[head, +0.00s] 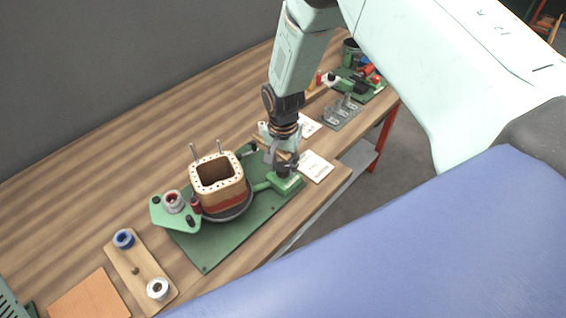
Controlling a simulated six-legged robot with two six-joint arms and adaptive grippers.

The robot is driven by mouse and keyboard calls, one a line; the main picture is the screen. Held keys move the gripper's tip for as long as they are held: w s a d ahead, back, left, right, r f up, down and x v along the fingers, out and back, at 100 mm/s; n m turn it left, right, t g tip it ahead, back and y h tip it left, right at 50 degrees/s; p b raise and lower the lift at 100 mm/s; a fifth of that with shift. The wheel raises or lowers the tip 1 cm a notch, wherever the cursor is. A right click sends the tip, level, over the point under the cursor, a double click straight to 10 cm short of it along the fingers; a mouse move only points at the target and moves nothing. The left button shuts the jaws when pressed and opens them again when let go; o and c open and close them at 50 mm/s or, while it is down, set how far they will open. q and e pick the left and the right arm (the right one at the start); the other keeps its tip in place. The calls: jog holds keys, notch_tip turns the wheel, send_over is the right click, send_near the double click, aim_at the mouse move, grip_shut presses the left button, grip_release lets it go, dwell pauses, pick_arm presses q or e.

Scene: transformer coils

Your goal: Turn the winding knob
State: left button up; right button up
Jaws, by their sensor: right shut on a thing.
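The winding fixture stands on a green base plate (240,232) on the wooden bench. A square tan coil former (218,180) with a dark open middle and a red band sits on a dark round disc. Two metal pins stand up at its back edge. My right gripper (284,166) is lowered over the green block (287,183) at the right end of the fixture. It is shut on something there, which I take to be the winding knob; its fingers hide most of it. My left gripper is not in view.
A green bracket with a spool (174,200) stands left of the former. A wooden holder (140,272) carries a blue and a white spool. A white card (315,166) lies right of my gripper. A grey rack (341,112) and red-handled tools stand farther back.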

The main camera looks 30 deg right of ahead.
aim_at(283, 167)
jog(key=shift+w+r+m, duration=0.1)
jog(key=shift+w+m, duration=0.05)
jog(key=shift+m, duration=0.35)
dwell(1.2)
jog(key=o, duration=1.2)
jog(key=shift+c, duration=0.2)
notch_tip(283, 167, up, 12)
jog(key=shift+s, duration=0.2)
